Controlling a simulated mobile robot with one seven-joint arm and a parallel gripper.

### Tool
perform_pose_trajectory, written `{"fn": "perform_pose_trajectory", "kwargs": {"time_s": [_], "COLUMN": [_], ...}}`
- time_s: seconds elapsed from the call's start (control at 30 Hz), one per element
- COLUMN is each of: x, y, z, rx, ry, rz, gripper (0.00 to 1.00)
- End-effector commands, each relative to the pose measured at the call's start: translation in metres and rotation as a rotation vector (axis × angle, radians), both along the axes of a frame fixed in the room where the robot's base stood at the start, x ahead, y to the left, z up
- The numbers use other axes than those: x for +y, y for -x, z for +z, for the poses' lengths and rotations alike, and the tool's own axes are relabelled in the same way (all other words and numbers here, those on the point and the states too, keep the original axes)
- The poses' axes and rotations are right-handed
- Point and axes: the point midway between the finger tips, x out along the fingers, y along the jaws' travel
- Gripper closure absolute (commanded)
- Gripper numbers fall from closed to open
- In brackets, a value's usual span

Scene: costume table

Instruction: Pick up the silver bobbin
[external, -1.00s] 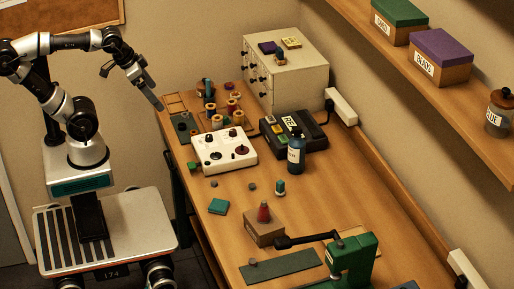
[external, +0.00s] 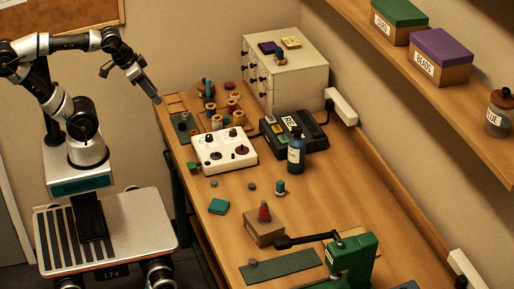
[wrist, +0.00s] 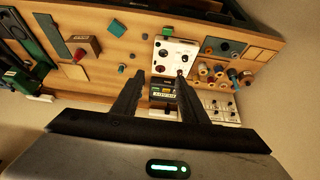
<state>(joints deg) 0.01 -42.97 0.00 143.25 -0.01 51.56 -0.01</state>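I cannot single out a silver bobbin for certain. Small greyish discs lie on the table: one (external: 252,186) right of the teal square, one (external: 214,183) above that square, and one (external: 253,262) on the green mat. All are too small to tell their material. My gripper (external: 157,99) is in the air by the table's far left corner, away from these discs. In the wrist view my gripper (wrist: 158,76) has its two fingers well apart, with nothing held between them.
A white box with knobs (external: 208,162), several thread spools (external: 217,122), a black device (external: 312,136) and a blue bottle (external: 296,154) crowd the far half. A green press (external: 352,262) and a block with a red cone (external: 264,232) stand nearer. The right middle of the table is clear.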

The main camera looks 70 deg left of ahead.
Motion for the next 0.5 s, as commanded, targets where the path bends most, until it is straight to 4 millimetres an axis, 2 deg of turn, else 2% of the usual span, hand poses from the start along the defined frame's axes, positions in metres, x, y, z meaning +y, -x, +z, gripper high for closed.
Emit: {"fn": "perform_pose_trajectory", "kwargs": {"time_s": [0.17,0.27,0.37,0.5], "x": [0.000,-0.003,-0.009,-0.024], "y": [-0.001,-0.011,-0.033,-0.076], "z": [0.000,-0.004,-0.013,-0.040], "rx": [0.004,0.032,0.091,0.203], "ry": [-0.002,-0.010,-0.029,-0.063], "rz": [-0.004,-0.025,-0.075,-0.181], "gripper": [0.60,0.60,0.60,0.60]}}
